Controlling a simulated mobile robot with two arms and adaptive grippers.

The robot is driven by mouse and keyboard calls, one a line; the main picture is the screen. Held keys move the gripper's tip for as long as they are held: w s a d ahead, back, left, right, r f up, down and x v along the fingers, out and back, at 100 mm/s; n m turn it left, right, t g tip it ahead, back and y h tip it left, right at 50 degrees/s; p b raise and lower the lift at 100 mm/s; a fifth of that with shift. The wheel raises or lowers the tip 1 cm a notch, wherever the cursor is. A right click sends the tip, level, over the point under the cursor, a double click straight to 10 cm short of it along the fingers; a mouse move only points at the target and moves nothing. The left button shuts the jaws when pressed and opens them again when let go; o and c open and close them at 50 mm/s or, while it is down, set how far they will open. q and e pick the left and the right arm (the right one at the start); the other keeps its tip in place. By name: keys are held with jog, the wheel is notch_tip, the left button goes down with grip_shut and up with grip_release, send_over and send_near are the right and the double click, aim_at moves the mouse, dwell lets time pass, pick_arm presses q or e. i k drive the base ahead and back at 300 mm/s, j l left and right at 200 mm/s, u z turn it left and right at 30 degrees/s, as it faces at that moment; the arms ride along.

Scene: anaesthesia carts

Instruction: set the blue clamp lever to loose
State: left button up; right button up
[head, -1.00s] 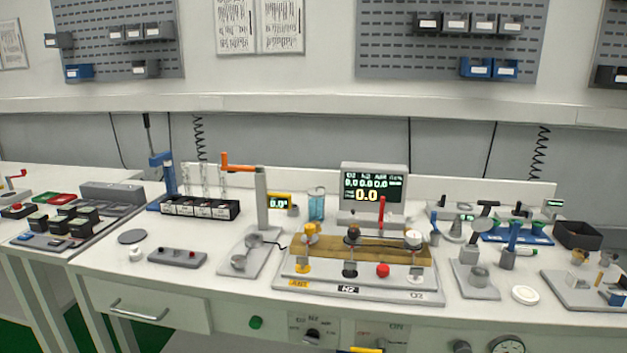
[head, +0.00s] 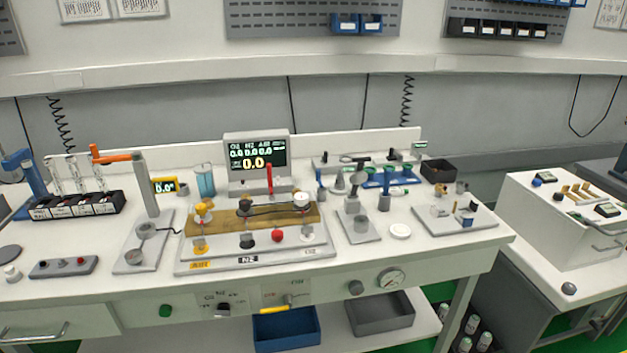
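Several blue parts show in the head view, and I cannot tell for certain which one is the clamp lever. A blue upright with a blue top arm (head: 24,172) stands at the left edge, partly cut off. The setting of any blue lever is too small to read. Neither of my grippers is in view.
An orange lever (head: 118,156) tops a grey post. A gas board (head: 250,262) with coloured knobs stands mid-bench before a display (head: 257,160). A blue bin (head: 286,328) and a grey bin (head: 380,315) sit on the lower shelf. A separate cart (head: 560,235) stands right.

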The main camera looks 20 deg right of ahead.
aim_at(321, 189)
jog(key=i+j+z, duration=0.35)
jog(key=j, duration=0.2)
jog(key=i+j+z, duration=0.15)
jog(key=j, duration=0.2)
jog(key=i+j+z, duration=0.35)
jog(key=j, duration=0.35)
jog(key=i+j+z, duration=0.15)
jog(key=j, duration=0.2)
